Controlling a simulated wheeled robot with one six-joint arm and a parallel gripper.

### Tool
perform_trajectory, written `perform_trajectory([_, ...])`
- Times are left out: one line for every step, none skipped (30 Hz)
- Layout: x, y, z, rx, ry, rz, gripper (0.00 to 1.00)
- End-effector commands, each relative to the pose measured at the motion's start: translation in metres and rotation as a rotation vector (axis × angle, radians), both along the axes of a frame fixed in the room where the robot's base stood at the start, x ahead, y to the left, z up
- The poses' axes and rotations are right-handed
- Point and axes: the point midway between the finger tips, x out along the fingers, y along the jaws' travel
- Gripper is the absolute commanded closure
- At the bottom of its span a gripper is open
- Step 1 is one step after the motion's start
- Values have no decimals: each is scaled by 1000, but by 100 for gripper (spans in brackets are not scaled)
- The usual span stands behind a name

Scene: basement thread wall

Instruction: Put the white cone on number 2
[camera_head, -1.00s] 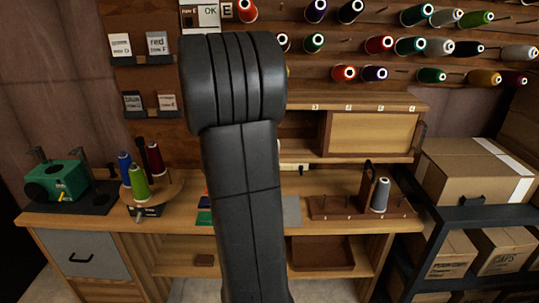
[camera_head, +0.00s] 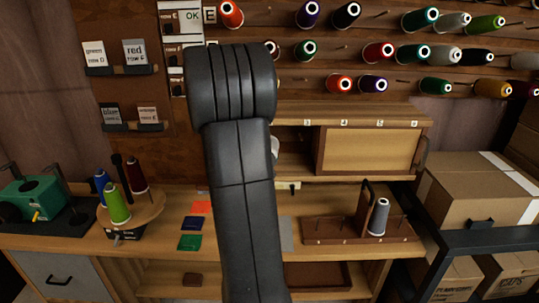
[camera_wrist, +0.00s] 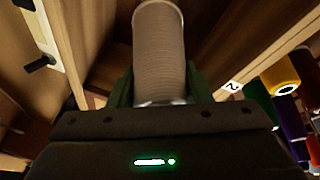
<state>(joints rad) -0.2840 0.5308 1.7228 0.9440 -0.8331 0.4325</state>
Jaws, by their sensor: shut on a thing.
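The white cone (camera_wrist: 158,45) is held between the two green fingers of my gripper (camera_wrist: 160,88), which is shut on it. In the head view a pale sliver of the cone (camera_head: 275,148) shows just right of my arm; the gripper is hidden behind the arm there. The number 2 label (camera_wrist: 233,86) is on a wooden shelf edge, right of the cone in the wrist view. The cone is apart from the label in the picture; its distance from the shelf is unclear.
A shelf with labels 3 to 6 (camera_head: 344,123) runs above a cabinet panel (camera_head: 365,152). Coloured cones (camera_head: 378,52) hang on pegs above. A peg rack with a grey cone (camera_head: 378,216) stands on the bench (camera_head: 330,183). Boxes (camera_head: 480,190) are at right.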

Motion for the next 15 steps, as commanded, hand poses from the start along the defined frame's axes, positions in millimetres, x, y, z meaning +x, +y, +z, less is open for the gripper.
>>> perform_trajectory([5,0,0,-1,1,-1,86])
perform_trajectory([8,0,-1,0,0,-1,86])
perform_trajectory([12,0,-1,0,0,-1,86])
perform_trajectory([15,0,-2,0,0,-1,86])
perform_trajectory([18,0,-3,0,0,-1,86])
perform_trajectory([22,0,-4,1,0,-1,86])
perform_trajectory([25,0,-4,1,0,-1,86])
perform_trajectory([28,0,-5,1,0,-1,86])
perform_trajectory([32,0,-6,1,0,-1,86])
perform_trajectory([35,0,-6,1,-1,-1,86])
perform_trajectory([38,0,-7,1,0,-1,86])
perform_trajectory([41,0,-8,0,1,0,86])
perform_trajectory([44,0,-8,0,0,-1,86])
perform_trajectory([48,0,-8,0,0,-1,86])
perform_trajectory([51,0,-10,0,1,0,86])
